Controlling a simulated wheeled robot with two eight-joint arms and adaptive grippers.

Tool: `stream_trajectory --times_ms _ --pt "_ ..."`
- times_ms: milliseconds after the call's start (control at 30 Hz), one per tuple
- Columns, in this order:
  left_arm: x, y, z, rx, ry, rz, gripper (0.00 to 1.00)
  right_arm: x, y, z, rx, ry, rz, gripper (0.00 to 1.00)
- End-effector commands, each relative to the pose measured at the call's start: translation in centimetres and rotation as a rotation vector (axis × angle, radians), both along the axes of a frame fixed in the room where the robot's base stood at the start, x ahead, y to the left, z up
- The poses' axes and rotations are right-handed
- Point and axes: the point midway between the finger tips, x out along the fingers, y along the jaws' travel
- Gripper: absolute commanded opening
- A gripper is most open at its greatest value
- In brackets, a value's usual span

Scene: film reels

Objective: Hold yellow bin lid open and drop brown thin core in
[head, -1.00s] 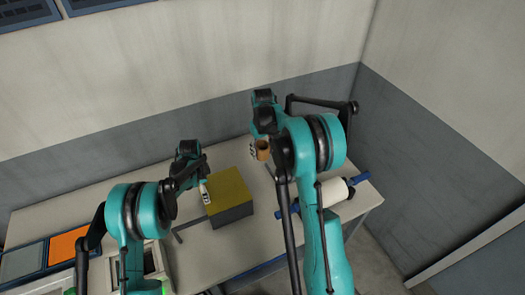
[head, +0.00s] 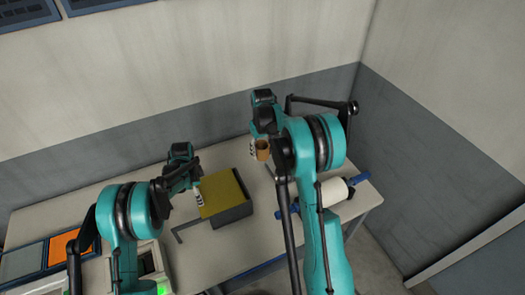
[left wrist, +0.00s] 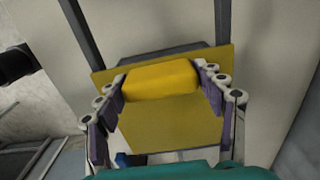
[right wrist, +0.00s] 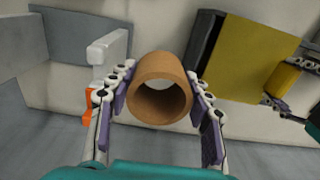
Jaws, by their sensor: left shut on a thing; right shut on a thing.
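The yellow lid (head: 222,188) lies over the grey bin (head: 236,216) on the table, shifted left, with a dark strip of the bin bare along its right side. My left gripper (head: 199,194) is shut on the lid's yellow handle (left wrist: 160,80) at the lid's left side. I cannot tell how far the lid is tilted. My right gripper (right wrist: 158,92) is shut around the brown core (right wrist: 163,66), a hollow tube, held above the table behind and right of the bin. The core also shows in the head view (head: 263,151).
A white roll on a blue spindle (head: 333,191) lies at the table's right end. An orange panel (head: 66,243) and a grey-blue panel (head: 22,263) are at the left. A thin dark bar (head: 186,231) lies left of the bin. A wall stands behind the table.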

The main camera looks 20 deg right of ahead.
Motion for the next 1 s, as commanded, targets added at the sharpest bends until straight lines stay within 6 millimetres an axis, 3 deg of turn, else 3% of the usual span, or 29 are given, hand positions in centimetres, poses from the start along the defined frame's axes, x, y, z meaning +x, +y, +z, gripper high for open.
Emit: stream_trajectory --times_ms 1000 --pt "0.0 3.7 0.0 0.002 0.000 0.002 0.34 0.0 0.0 0.0 0.000 0.000 0.000 0.25"
